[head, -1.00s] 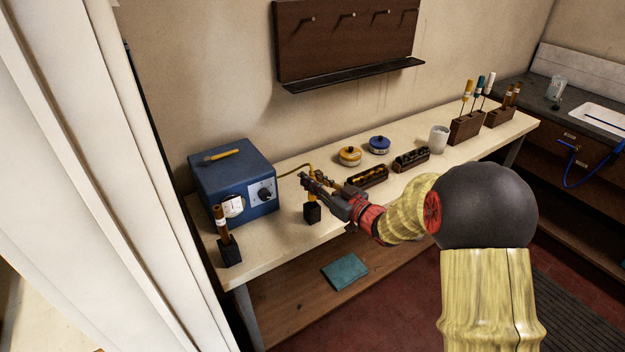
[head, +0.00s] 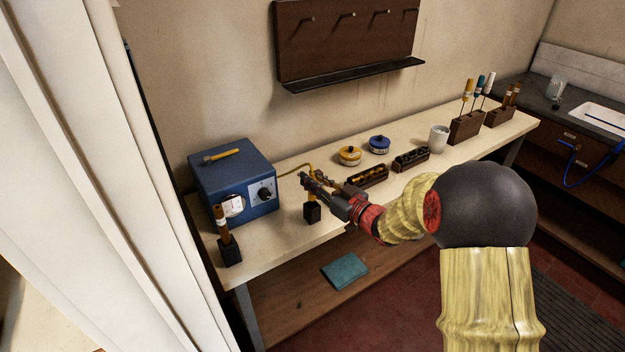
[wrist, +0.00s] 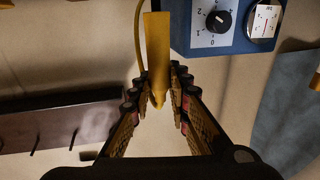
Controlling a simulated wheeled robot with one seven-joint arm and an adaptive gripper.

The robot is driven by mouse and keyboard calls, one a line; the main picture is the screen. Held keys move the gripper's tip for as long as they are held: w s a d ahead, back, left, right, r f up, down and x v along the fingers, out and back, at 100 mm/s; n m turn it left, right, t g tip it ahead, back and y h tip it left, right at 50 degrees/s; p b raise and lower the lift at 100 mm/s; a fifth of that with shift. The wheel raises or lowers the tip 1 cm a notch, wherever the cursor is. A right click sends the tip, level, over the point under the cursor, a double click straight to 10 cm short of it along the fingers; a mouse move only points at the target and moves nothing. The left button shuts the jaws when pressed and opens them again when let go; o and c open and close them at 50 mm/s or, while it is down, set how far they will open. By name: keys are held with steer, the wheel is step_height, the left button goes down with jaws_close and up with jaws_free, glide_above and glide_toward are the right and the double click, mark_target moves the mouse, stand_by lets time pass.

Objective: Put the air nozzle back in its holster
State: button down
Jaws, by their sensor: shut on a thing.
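The air nozzle (wrist: 157,50) is yellow and sits between the fingers of my gripper (wrist: 156,98) in the wrist view, its tapered end toward the camera. My gripper also shows in the head view (head: 309,184), shut on the nozzle just above a small black block (head: 312,214), which looks like the holster. A bit of yellow shows between the fingers and the block. I cannot tell whether the nozzle is inside the block or only above it. A thin yellow hose (head: 297,171) runs from the gripper toward the blue box; it also shows in the wrist view (wrist: 138,35).
The blue box (head: 235,182) with a gauge and dial stands left on the bench. A black stand (head: 230,252) with a brown-handled tool is at the front left corner. Yellow (head: 349,157) and blue (head: 379,145) tins and dark racks (head: 369,178) lie right of the gripper.

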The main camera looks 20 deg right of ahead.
mark_target(313, 198)
steer(key=shift+f+b, duration=1.9)
steer(key=shift+f, duration=1.1)
steer(key=c, duration=1.6)
jaws_free()
steer(key=v, duration=1.2)
steer(key=shift+r, duration=0.1)
